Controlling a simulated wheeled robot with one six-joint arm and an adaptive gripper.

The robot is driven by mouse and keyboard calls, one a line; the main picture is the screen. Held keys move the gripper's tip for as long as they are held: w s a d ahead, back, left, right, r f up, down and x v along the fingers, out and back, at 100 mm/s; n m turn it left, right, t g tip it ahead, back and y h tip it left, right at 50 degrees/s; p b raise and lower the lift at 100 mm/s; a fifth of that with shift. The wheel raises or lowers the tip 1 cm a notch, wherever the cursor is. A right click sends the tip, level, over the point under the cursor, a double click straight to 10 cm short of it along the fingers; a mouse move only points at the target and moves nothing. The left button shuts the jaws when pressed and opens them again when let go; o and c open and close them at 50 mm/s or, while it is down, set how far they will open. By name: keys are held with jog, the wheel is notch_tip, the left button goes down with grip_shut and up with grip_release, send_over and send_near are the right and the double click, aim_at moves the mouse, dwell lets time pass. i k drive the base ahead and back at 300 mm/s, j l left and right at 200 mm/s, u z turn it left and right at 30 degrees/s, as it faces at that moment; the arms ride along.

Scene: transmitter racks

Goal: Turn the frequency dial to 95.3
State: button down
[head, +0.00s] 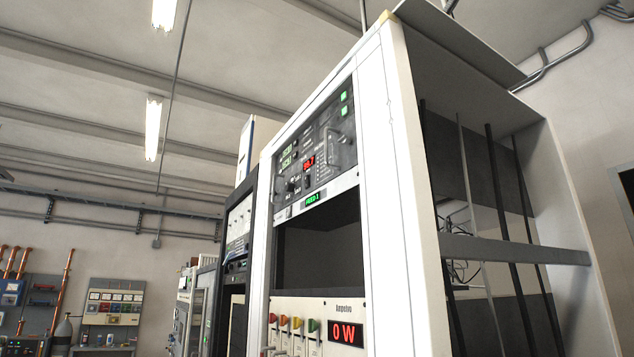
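A dark control panel (318,150) sits high in the front of a white rack, seen at a steep angle from below. It carries a small red numeric display (308,162); its digits are too small to read surely. Small dark knobs (293,187) are on the panel below and left of that display. I cannot tell which of them is the frequency dial or how it is set. My gripper is not in view.
The white rack (386,190) fills the centre and right, with an open side frame. Below the panel is an empty dark bay (320,252), then a unit with coloured handles and a red "0 W" display (345,332). More racks (238,225) stand to the left; a workbench area is far left.

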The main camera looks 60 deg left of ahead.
aim_at(289, 188)
jog(key=k+j+u, duration=0.15)
jog(key=u, duration=0.3)
jog(key=k+j+u, duration=0.15)
jog(key=j+u, duration=0.6)
jog(key=u, duration=0.15)
jog(key=i+l+u, duration=0.1)
jog(key=u, duration=0.7)
jog(key=i+l+u, duration=0.25)
jog(key=i+l, duration=0.25)
jog(key=l, duration=0.25)
jog(key=i+l+u, duration=0.15)
jog(key=l, duration=0.25)
jog(key=i+l+u, duration=0.15)
jog(key=l, duration=0.25)
jog(key=i, duration=0.1)
